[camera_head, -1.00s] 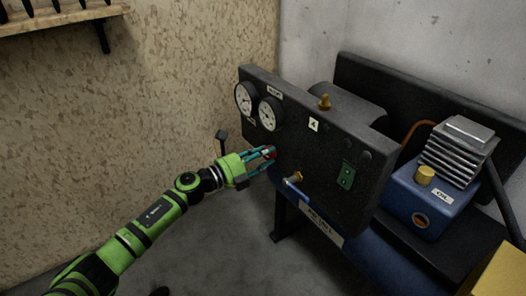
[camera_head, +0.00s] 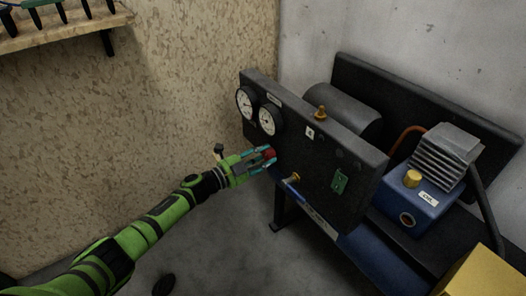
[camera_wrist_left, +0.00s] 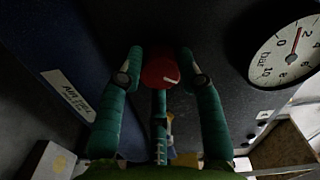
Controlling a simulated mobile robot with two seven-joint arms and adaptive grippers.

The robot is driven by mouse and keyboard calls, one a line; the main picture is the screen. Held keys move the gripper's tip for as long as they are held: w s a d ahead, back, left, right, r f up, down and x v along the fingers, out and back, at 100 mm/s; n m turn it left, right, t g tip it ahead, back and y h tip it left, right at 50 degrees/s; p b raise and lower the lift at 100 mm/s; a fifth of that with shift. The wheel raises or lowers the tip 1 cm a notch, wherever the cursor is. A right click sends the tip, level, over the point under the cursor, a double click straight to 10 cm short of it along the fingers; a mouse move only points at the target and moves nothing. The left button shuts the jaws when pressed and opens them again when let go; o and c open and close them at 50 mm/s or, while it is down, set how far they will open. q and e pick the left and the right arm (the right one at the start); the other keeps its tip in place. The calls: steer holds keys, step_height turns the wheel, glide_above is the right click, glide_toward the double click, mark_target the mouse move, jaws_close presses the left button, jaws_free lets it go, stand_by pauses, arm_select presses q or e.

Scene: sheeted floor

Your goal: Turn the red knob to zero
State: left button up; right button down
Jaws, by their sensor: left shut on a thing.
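The red knob (camera_head: 269,154) sits on the front of the dark panel (camera_head: 312,178), below the two round gauges. My left gripper (camera_head: 268,157) is at the panel with its teal fingers shut on the knob, one on each side. In the left wrist view the knob (camera_wrist_left: 160,71) lies between the fingertips, and its white mark points right and slightly down. My right gripper is not in view.
Two white gauges (camera_head: 246,103) (camera_head: 270,119) are on the panel's left part. A blue oil unit (camera_head: 424,206) stands at right.

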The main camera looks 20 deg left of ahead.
arm_select(q)
steer(key=n, duration=0.1)
steer(key=n+p, duration=0.1)
steer(key=shift+s+d+n, duration=0.15)
steer(key=shift+d+n, duration=0.1)
steer(key=shift+n, duration=0.05)
steer(key=shift+n+p, duration=0.75)
steer(key=shift+n, duration=1.15)
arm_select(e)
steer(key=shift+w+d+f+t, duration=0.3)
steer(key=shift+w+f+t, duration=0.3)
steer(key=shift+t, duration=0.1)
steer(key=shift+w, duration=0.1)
arm_select(q)
steer(key=o, duration=1.1)
steer(key=shift+o, duration=0.2)
steer(key=shift+r, duration=0.1)
steer(key=shift+a, duration=0.25)
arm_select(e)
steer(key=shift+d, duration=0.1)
